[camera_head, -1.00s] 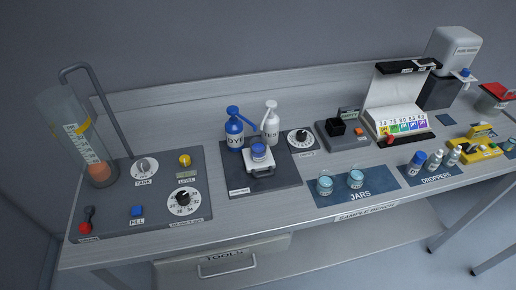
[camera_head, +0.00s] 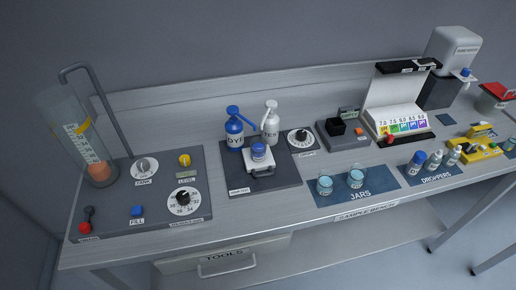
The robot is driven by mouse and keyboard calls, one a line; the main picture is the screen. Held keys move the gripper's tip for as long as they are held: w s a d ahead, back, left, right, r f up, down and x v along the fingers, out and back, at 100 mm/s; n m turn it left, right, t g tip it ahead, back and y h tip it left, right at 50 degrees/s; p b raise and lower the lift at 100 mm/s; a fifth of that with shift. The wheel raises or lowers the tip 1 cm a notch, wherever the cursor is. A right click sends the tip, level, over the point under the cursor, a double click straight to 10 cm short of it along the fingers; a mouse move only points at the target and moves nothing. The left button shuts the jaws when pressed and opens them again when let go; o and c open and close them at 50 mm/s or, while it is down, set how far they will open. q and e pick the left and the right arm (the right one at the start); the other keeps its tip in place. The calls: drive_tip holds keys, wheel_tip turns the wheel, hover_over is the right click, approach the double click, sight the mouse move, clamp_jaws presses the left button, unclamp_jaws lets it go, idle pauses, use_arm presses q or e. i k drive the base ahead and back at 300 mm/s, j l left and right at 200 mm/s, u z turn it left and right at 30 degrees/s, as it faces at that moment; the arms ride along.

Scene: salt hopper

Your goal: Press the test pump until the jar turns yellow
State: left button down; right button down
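A blue pump bottle marked DYE (camera_head: 234,133) and a white pump bottle (camera_head: 270,124), its label partly hidden and seeming to read TEST, stand side by side on a dark mat (camera_head: 237,180). A small jar with blue contents (camera_head: 259,151) sits on a little white stand (camera_head: 261,170) in front of them. No yellow shows in this jar. Two more jars with light blue contents, one on the left (camera_head: 324,186) and one on the right (camera_head: 356,179), stand on the JARS mat (camera_head: 373,188). Neither of my grippers is in view.
A tank panel (camera_head: 115,210) with knobs, a FILL button and a tall clear cylinder (camera_head: 78,140) is at the left. A colour chart case (camera_head: 402,128), dropper bottles (camera_head: 418,161) and a yellow device (camera_head: 478,150) are at the right. The bench front is bare between panel and mat.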

sight(271, 105)
drive_tip(key=k+j, duration=0.15)
drive_tip(key=j, duration=0.25)
drive_tip(key=k+j+u, duration=0.15)
drive_tip(key=j, duration=0.25)
drive_tip(key=k+j, duration=0.15)
drive_tip(key=j, duration=0.25)
drive_tip(key=u, duration=0.05)
